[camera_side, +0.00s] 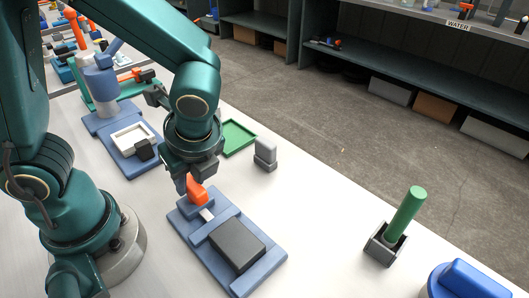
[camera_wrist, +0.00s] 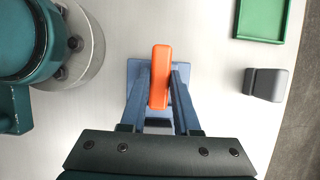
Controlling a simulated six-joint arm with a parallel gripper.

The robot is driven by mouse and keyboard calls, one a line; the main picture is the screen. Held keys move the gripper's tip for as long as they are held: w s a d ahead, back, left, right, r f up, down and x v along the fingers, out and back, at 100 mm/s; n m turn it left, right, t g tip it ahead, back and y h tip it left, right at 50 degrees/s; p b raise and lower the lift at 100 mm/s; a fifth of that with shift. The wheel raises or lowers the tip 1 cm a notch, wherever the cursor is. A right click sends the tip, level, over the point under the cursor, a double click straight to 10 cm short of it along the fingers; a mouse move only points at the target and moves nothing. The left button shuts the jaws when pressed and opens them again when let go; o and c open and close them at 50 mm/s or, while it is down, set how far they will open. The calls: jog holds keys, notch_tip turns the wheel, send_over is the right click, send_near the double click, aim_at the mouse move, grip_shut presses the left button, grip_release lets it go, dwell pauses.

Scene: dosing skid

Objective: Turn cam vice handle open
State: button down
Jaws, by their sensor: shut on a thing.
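The cam vice (camera_side: 205,246) is a blue base plate with raised blue jaws and a dark grey block (camera_side: 237,246) on it, at the centre of the side view. Its orange handle (camera_side: 196,188) stands at the vice's far end, just under my gripper (camera_side: 185,180). In the wrist view the orange handle (camera_wrist: 160,76) lies between the two fingers of my gripper (camera_wrist: 160,82), which is shut on it. Part of the blue vice (camera_wrist: 140,72) shows behind the handle. The fingertips are partly hidden in the side view.
A grey block (camera_side: 265,153) and a green tray (camera_side: 237,137) stand behind the vice. A green cylinder (camera_side: 409,212) leans in a dark holder (camera_side: 383,245) at right. A blue object (camera_side: 465,281) sits at the lower right. The white table between vice and holder is clear.

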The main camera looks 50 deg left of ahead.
aim_at(197, 189)
jog(key=c, duration=0.6)
grip_release()
jog(key=shift+c, duration=0.2)
jog(key=shift+v, duration=2.6)
